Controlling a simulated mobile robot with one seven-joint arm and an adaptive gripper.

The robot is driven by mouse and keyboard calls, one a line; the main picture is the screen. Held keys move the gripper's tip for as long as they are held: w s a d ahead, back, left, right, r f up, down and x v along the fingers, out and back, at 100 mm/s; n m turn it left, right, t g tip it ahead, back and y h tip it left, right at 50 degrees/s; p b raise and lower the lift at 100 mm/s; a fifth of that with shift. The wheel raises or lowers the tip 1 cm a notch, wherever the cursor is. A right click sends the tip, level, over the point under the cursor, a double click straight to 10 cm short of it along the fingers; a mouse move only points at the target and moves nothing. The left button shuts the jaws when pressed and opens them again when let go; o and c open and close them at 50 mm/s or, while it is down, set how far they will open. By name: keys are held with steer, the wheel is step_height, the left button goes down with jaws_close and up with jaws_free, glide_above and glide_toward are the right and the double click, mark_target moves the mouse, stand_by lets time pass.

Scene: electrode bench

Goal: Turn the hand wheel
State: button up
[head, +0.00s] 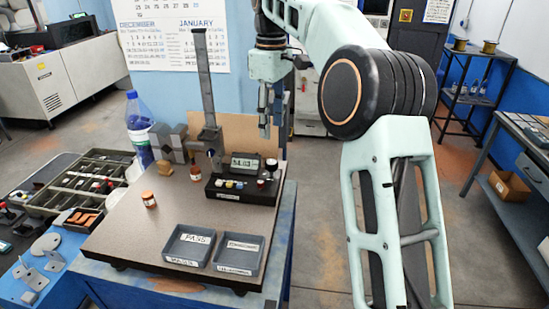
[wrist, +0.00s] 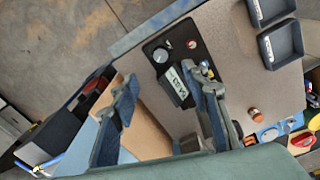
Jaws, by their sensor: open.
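My gripper (head: 268,125) is open and empty, its fingers pointing down above the back right of the bench plate. In the wrist view its two fingers (wrist: 160,82) stand wide apart. A black control box (head: 242,188) with a small display and several knobs sits on the plate below and left of the gripper. A round light knob (wrist: 160,55) on the box shows beyond the fingertips in the wrist view, apart from them. The right finger covers part of the box there. I cannot tell for certain which part is the hand wheel.
A tall grey column (head: 205,85) stands behind the box. Two dark trays, one marked PASS (head: 189,262), lie at the front. Small brown jars (head: 149,200) stand on the plate (head: 130,235). A blue bottle (head: 139,125) and a parts case (head: 75,200) are at left.

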mark_target(271, 162)
step_height(271, 162, down, 11)
steer(key=shift+a+r+b, duration=0.1)
steer(key=shift+b, duration=0.4)
jaws_close()
steer(key=shift+r+m, duration=0.1)
steer(key=shift+m, duration=0.2)
